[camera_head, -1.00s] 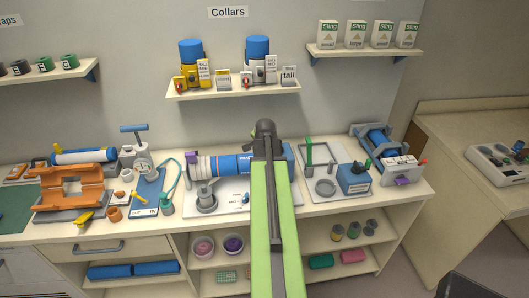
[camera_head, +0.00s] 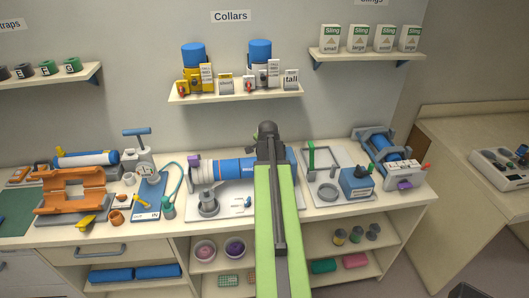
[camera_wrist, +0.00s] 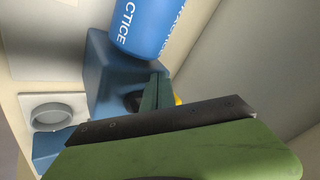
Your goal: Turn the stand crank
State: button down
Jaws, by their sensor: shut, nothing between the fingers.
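No crank can be made out for certain. A blue practice cylinder (camera_head: 228,169) lies on a white board behind and beside my arm, its right part covered by the arm. In the wrist view the lettered blue cylinder (camera_wrist: 148,28) is at the top, above a blue block (camera_wrist: 104,70). My gripper (camera_head: 267,132) reaches over the bench just right of the cylinder's middle. In the wrist view its narrow green fingers (camera_wrist: 152,95) are shut and empty, in front of the blue block. A small yellow part (camera_wrist: 178,100) shows beside them, mostly hidden.
A grey ring (camera_wrist: 50,115) sits on a white plate left of the blue block. On the bench, a green frame (camera_head: 311,160) and a blue box (camera_head: 357,182) stand right of my arm; a pump (camera_head: 140,158) and an orange cradle (camera_head: 72,190) stand left. A shelf (camera_head: 235,94) hangs behind.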

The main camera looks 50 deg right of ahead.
jog(key=w+a+r+p, duration=0.3)
jog(key=a+r+p, duration=0.2)
jog(key=r+p, duration=0.3)
jog(key=shift+w, duration=0.15)
